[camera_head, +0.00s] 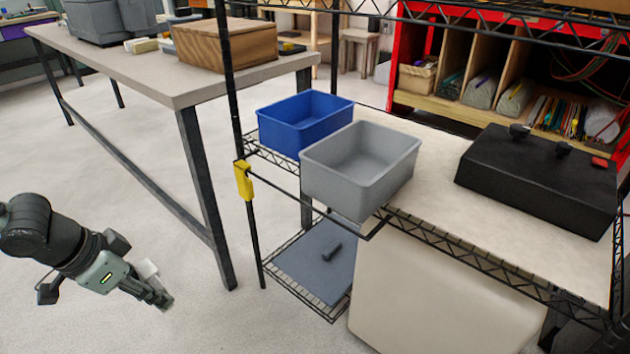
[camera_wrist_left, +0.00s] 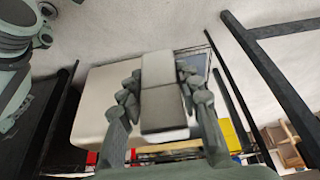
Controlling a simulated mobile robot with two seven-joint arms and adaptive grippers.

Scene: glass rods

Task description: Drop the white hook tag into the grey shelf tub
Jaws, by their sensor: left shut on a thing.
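The grey shelf tub (camera_head: 345,190) stands on the wire shelf, at its front left corner, and the inside that shows is empty. My left gripper (camera_head: 156,291) is at the lower left of the head view, over the floor, well left of the tub and lower than it in the picture. It is shut on the white hook tag (camera_head: 149,268), of which only a small pale part shows beside the fingers. In the left wrist view the tag (camera_wrist_left: 163,95) is a pale block between the two fingers; its hook cannot be made out. My right gripper is not in view.
A blue tub (camera_head: 290,138) stands behind the grey one. A yellow clip (camera_head: 243,181) is on a dark shelf post. A black case (camera_head: 535,185) sits to the right on the shelf. A workbench (camera_head: 150,75) stands at the back left. Floor between gripper and shelf is clear.

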